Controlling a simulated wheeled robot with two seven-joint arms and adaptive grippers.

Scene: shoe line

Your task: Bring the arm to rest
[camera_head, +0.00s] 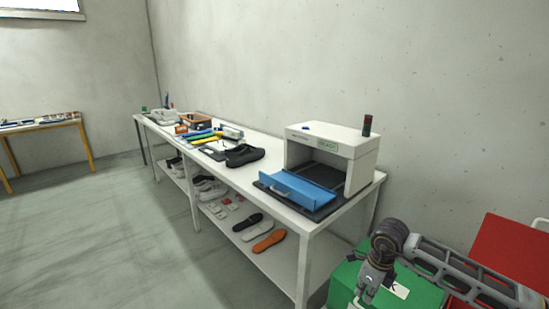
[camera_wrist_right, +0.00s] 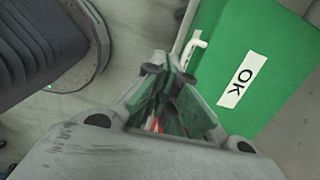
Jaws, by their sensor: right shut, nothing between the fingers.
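My right gripper (camera_head: 367,288) hangs at the lower right of the head view, over or beside a green bin. It is shut and empty. In the right wrist view the right gripper (camera_wrist_right: 165,72) shows with its fingertips close together. The green bin (camera_head: 421,287) has a white label reading OK, which shows in the right wrist view on the bin's green surface (camera_wrist_right: 209,84). My right arm reaches in from the right edge. My left gripper does not show.
A long white table (camera_head: 304,232) runs along the wall with a white machine (camera_head: 362,172), its blue flap (camera_head: 297,190), a black shoe (camera_head: 243,155) and tools. Its lower shelf holds shoes and soles. A red bin (camera_head: 510,254) stands at right. The floor at left is clear.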

